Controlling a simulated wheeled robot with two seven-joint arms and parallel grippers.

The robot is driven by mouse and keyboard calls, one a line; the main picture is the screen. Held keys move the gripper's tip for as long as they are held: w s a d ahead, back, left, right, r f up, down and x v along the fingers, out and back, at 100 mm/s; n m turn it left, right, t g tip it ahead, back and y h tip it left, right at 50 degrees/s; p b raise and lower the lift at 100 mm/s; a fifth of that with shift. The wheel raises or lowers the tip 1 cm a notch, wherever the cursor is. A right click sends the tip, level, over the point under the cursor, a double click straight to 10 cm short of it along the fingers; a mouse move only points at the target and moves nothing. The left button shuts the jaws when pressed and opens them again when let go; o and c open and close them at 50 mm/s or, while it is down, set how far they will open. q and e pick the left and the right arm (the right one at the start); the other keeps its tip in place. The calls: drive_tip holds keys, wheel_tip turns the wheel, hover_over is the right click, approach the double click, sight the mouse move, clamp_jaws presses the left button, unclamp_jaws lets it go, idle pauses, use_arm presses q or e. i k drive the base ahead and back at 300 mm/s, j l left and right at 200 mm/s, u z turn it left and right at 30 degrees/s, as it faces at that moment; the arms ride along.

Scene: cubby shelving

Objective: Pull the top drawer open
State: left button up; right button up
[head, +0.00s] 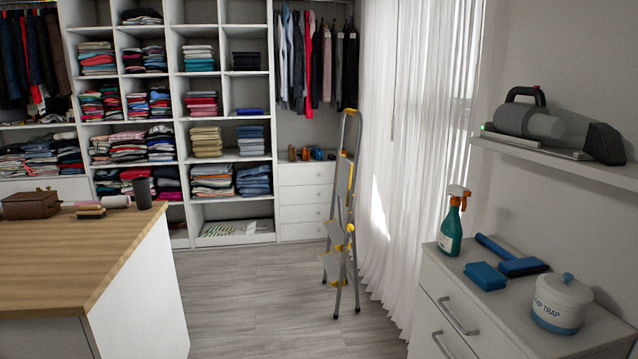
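A white chest of drawers (433,268) stands at the lower right. Its top drawer (440,318) has a grey bar handle (459,315) and looks closed. Part of a second handle (442,345) shows below it, and the lower front is cut off by the picture edge. Another stack of white drawers with small knobs is built into the back shelving; its top drawer (306,174) looks closed. Neither of my grippers is in view.
A stepladder (343,215) stands before the back drawers. A wood-topped island (65,245) fills the left. Grey floor (255,295) between is clear.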

sight(319, 173)
drive_tip(key=i+j, duration=0.15)
drive_tip(key=i, duration=0.5)
drive_tip(key=i+j, duration=0.1)
drive_tip(key=i, duration=0.55)
drive_tip(key=i+j+u, duration=0.1)
drive_tip(key=i, duration=0.6)
drive_tip(key=i+u, duration=0.15)
drive_tip(key=i, duration=0.45)
drive_tip(key=i+u, duration=0.1)
drive_tip(key=i, duration=0.5)
drive_tip(key=i+u, duration=0.15)
drive_tip(key=i, duration=0.5)
drive_tip(key=i+l+u, duration=0.15)
drive_tip(key=i, duration=1.1)
drive_tip(key=i+j+z, duration=0.1)
drive_tip(key=i, duration=0.6)
